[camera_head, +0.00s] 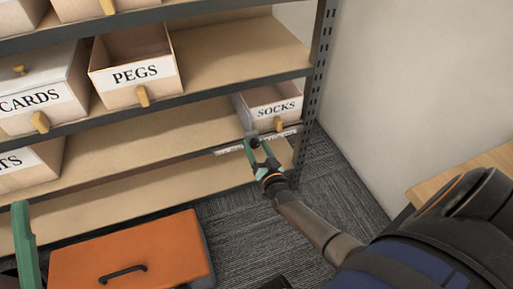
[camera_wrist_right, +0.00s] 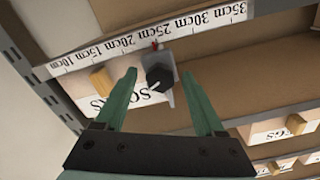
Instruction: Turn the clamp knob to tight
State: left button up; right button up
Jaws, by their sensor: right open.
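The clamp knob (camera_wrist_right: 158,77) is black, with a white line on its face, and sits on a grey clamp body (camera_wrist_right: 166,57) at the white scale strip (camera_wrist_right: 112,48) on the shelf edge. In the head view the knob (camera_head: 255,143) is small and dark, at the front of the lower right shelf. My right gripper (camera_wrist_right: 157,92) is open, its green fingers on either side of the knob in the wrist view; contact cannot be made out. In the head view my right gripper (camera_head: 259,149) is right at the knob. One green finger of my left gripper (camera_head: 22,240) shows at the lower left.
The SOCKS box (camera_head: 275,106) stands right behind the clamp. The PEGS box (camera_head: 134,67) and CARDS box (camera_head: 40,88) are on the shelf above. An orange case (camera_head: 135,255) is below the shelves. A wooden tabletop (camera_head: 462,180) is at the right.

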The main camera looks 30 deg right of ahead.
jog(key=shift+c, duration=0.3)
grip_shut()
pick_arm(q)
jog(key=shift+f, duration=0.1)
pick_arm(e)
jog(key=shift+m, duration=0.3)
jog(key=m+b, duration=0.1)
jog(key=m, duration=0.3)
jog(key=shift+m, duration=0.4)
jog(key=m+b, duration=0.1)
jog(key=m, duration=0.4)
jog(key=shift+f+b, duration=0.1)
jog(key=shift+b, duration=0.2)
jog(key=m+b, duration=0.2)
jog(key=m, duration=0.3)
jog(key=shift+m, duration=0.4)
pick_arm(q)
notch_tip(320, 180, down, 6)
jog(key=b, duration=0.1)
jog(key=shift+d+f+n+b, duration=0.2)
jog(key=shift+d+n+b, duration=0.1)
jog(key=shift+d, duration=0.05)
pick_arm(e)
jog(key=shift+m, duration=1.9)
pick_arm(q)
jog(key=shift+w, duration=0.15)
